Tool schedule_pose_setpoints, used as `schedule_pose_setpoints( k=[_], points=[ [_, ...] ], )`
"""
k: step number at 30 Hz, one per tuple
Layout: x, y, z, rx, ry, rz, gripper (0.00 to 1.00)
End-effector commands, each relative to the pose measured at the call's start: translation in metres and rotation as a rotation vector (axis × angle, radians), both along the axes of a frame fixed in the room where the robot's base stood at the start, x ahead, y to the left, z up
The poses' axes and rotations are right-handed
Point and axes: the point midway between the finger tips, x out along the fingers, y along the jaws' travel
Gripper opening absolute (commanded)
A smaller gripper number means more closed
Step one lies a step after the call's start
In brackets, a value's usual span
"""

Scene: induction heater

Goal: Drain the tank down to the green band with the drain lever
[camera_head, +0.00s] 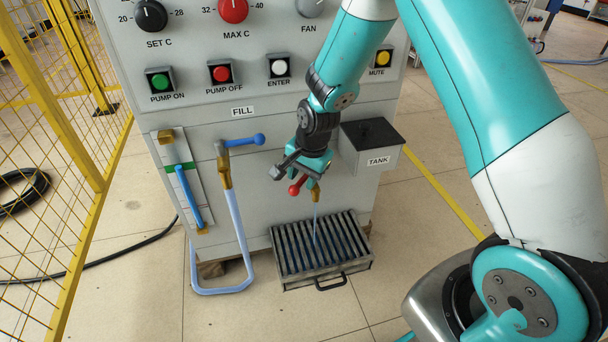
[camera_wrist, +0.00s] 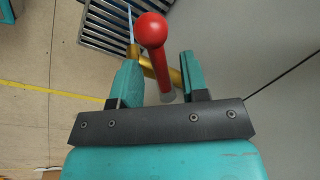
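The drain lever's red knob (camera_head: 294,189) is at the lower front of the cabinet, beside a brass valve (camera_head: 316,192). A thin blue stream (camera_head: 314,228) runs from the valve into the grated drain box. My gripper (camera_head: 298,178) is open around the lever. The sight gauge's blue column (camera_head: 188,195) stands at the left, its top at about the green band (camera_head: 176,168). The tank (camera_head: 366,153) is a grey box right of my gripper; its inside is hidden.
The blue fill lever (camera_head: 245,141) and its pale hose (camera_head: 236,215) are left of my gripper. The grated drain box (camera_head: 322,268) stands on the floor below. Buttons and knobs line the panel above. A yellow mesh fence (camera_head: 75,170) stands at the left.

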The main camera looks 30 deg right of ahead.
Motion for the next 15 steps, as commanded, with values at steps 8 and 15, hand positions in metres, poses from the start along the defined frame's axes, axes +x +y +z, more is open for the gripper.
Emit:
schedule_pose_setpoints(
  k=[8, 15],
  points=[
    [-0.002, -0.002, 0.017, 0.001, -0.001, -0.002, 0.41],
    [-0.011, -0.008, 0.074, 0.001, -0.003, -0.003, 0.41]
  ],
)
